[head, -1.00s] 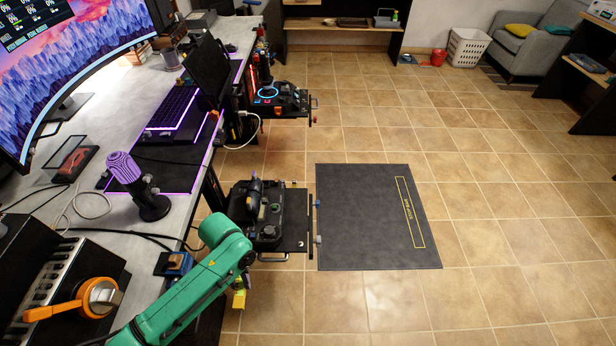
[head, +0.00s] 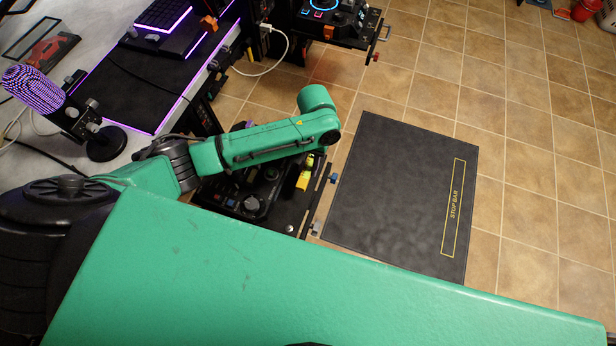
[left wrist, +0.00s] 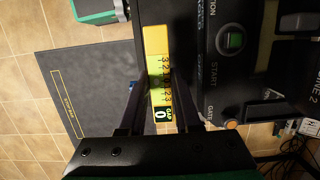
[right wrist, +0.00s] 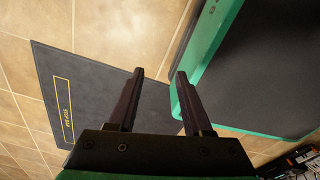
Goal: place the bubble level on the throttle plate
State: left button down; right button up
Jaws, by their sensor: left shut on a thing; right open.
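The bubble level (head: 304,179) is a small yellow bar with a green vial. In the left wrist view it lies lengthwise (left wrist: 158,42) between the fingers of my left gripper (left wrist: 160,88), which is shut on it. In the head view the level appears over the right part of the throttle plate (head: 284,216), a black plate carrying a dark control unit. I cannot tell whether the level touches the plate. My left forearm hides the far part of the plate. My right gripper (right wrist: 158,82) is open and empty; it is outside the head view.
A dark floor mat (head: 395,190) marked "STOP BAR" lies right of the plate. The desk (head: 120,45) with a microphone (head: 70,110) is at the left. A second control panel (head: 335,25) is mounted farther back. Tiled floor at the right is open.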

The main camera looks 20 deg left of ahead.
aim_at(312, 160)
pick_arm(q)
notch_tip(312, 160, down, 6)
jog(key=shift+f+b, duration=0.2)
jog(key=shift+b, duration=0.55)
jog(key=shift+w, duration=0.1)
pick_arm(e)
jog(key=shift+w+d+f, duration=0.35)
jog(key=shift+w+f, duration=0.25)
jog(key=shift+f, duration=0.25)
pick_arm(q)
jog(key=shift+f, duration=0.15)
jog(key=c, duration=0.6)
grip_release()
pick_arm(e)
jog(key=shift+d, duration=0.1)
pick_arm(q)
jog(key=r+p, duration=0.1)
jog(key=r, duration=0.3)
jog(key=w+r, duration=0.1)
jog(key=r, duration=0.3)
jog(key=w+r+p, duration=0.1)
jog(key=r, duration=0.3)
jog(key=shift+w+d+p, duration=0.15)
jog(key=shift+p, duration=0.15)
pick_arm(e)
notch_tip(312, 160, up, 2)
jog(key=shift+s+r, duration=0.1)
jog(key=shift+r, duration=0.15)
jog(key=shift+a, duration=0.2)
